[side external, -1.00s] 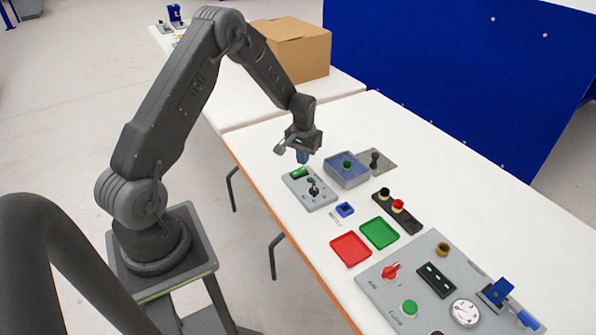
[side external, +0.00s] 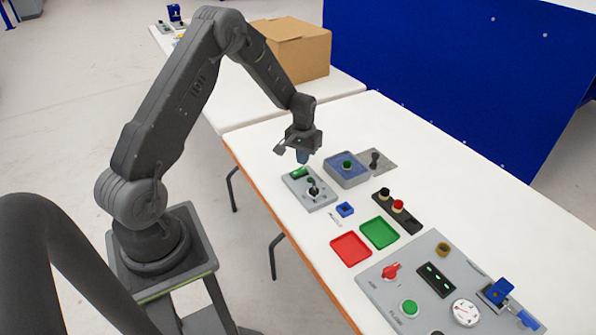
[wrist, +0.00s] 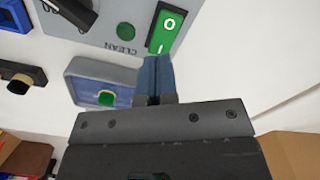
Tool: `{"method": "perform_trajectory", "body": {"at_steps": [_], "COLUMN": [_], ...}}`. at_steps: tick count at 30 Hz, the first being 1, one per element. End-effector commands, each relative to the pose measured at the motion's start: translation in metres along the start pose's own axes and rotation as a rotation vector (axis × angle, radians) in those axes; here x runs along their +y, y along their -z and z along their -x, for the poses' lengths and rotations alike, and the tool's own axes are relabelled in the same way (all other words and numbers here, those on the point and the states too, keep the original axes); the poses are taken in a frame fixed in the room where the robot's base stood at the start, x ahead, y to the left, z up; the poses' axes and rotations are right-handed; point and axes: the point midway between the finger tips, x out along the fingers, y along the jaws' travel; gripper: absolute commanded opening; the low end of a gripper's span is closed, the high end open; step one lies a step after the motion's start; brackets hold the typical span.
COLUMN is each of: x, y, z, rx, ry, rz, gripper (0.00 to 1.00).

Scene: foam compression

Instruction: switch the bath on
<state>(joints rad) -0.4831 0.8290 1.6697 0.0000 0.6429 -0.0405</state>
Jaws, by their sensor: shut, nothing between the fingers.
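The grey control panel (side external: 322,197) lies on the white table and carries a green rocker switch (side external: 299,173). In the wrist view the rocker (wrist: 167,30) is marked O and I, beside a round green spot (wrist: 125,31) labelled CLEAN. My gripper (side external: 303,161) is shut and empty, pointing down just above the rocker. In the wrist view its blue fingertips (wrist: 155,60) are at the I end; I cannot tell whether they touch it. The blue-grey bath (side external: 345,174) stands beside the panel with a green object (side external: 347,165) in it.
A small blue block (side external: 345,209), a red tray (side external: 351,249), a green tray (side external: 379,233) and a dark button box (side external: 397,211) lie nearby. A larger grey panel (side external: 385,293) is at the front. A cardboard box (side external: 297,50) stands behind.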

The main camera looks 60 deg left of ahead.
Motion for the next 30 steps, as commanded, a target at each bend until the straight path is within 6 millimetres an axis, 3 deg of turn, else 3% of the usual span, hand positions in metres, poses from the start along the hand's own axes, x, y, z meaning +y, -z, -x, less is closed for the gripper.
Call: {"method": "perform_trajectory", "body": {"at_steps": [30], "x": [0.0000], "y": [0.0001], "z": [-0.0085], "rx": [0.000], "ry": [0.000], "rz": [0.000], "gripper": [0.00]}}
